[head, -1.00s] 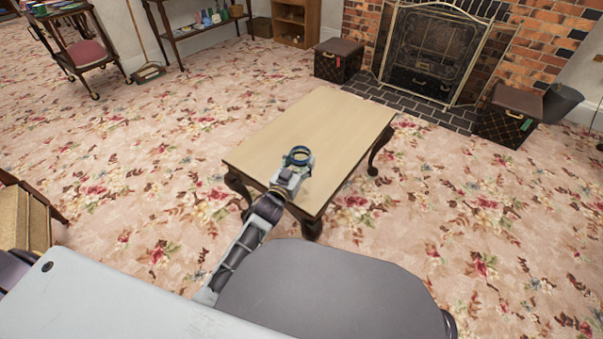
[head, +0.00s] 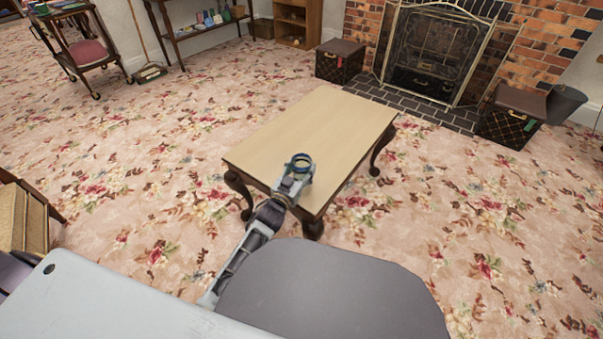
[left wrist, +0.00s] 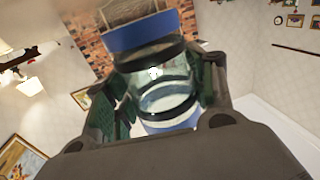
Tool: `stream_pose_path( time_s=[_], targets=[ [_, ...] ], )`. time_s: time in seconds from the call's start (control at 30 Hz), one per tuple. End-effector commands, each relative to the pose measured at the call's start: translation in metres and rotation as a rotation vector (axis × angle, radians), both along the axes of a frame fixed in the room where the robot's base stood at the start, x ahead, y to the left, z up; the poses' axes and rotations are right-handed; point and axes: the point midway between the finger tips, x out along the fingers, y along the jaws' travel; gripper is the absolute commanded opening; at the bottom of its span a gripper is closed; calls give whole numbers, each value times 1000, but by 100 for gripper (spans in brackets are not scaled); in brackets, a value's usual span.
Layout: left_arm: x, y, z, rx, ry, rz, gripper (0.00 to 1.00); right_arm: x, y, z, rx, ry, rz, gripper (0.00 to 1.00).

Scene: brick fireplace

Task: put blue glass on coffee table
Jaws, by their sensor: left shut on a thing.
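The coffee table (head: 322,128) is a light wooden top on dark curved legs, in the middle of the head view. My left gripper (head: 298,172) is over the table's near edge, shut on the blue glass (head: 301,161). The glass is clear with a blue rim, and its round opening faces up towards the head camera. In the left wrist view the glass (left wrist: 160,85) sits between the two fingers, with blue bands at both ends. Whether its base touches the table top is hidden by the gripper. My right gripper is not in view.
The table top is otherwise bare. Patterned cases (head: 341,60) and (head: 511,115) flank the fireplace (head: 436,55) behind the table. A trolley (head: 84,50) stands at the far left. Flowered carpet (head: 150,160) around the table is mostly clear.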

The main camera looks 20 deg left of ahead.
Motion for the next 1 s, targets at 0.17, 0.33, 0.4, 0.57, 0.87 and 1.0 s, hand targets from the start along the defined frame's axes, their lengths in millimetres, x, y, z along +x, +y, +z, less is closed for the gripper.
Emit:
stream_pose_path(
  time_s=[0.17, 0.33, 0.4, 0.57, 0.87, 1.0],
  targets=[
    [0, 0, -11, -1, -2, 0, 26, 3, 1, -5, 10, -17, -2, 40],
    [0, 0, -11, -1, -3, 0, 26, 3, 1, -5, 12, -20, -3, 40],
    [0, 0, -11, -1, -3, 0, 26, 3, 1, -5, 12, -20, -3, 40],
    [0, 0, -12, -1, -2, 0, 26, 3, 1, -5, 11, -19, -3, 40],
    [0, 0, -14, -1, -1, 0, 77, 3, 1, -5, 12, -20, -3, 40],
    [0, 0, -14, -1, -1, 0, 77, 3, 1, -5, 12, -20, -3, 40]
  ],
)
